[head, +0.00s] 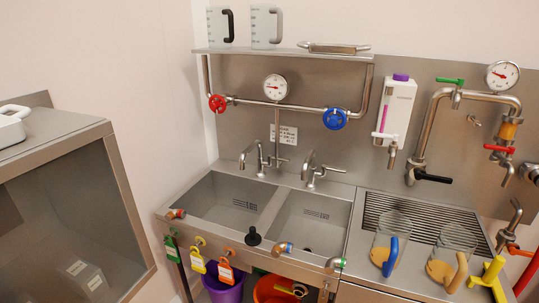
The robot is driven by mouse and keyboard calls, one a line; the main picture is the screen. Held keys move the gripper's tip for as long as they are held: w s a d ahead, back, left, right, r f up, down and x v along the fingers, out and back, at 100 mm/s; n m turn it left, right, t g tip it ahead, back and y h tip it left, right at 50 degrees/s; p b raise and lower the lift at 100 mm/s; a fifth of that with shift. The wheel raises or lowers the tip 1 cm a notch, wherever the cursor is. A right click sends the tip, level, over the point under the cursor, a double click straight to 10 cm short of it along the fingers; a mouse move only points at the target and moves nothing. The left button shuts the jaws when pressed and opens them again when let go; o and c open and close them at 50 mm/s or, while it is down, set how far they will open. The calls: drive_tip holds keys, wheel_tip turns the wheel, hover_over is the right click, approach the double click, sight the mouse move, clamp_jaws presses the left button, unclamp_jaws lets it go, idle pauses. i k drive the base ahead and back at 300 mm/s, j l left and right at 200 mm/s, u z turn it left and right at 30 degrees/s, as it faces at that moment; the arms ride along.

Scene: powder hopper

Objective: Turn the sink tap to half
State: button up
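A double steel sink (238,190) stands in the middle of the head view. A curved sink tap (258,158) rises behind the left basin. A second curved tap (312,170) rises behind the right basin, with a short lever on its right side. Their exact handle angles are too small to tell. On the pipe above are a red handwheel (217,103) and a blue handwheel (335,119), with a gauge (274,87) between them. My gripper is not in view.
A steel cabinet (62,150) fills the left side. Two jugs with blue (390,258) and tan (457,272) handles stand on the right drainer. A purple bucket (222,290) and an orange bucket (273,291) are under the sink. Both basins look empty.

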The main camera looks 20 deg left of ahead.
sight(271, 157)
drive_tip(key=i+j+u, duration=0.3)
drive_tip(key=i+j, duration=0.15)
drive_tip(key=i+j+u, duration=0.3)
drive_tip(key=i+j, duration=0.15)
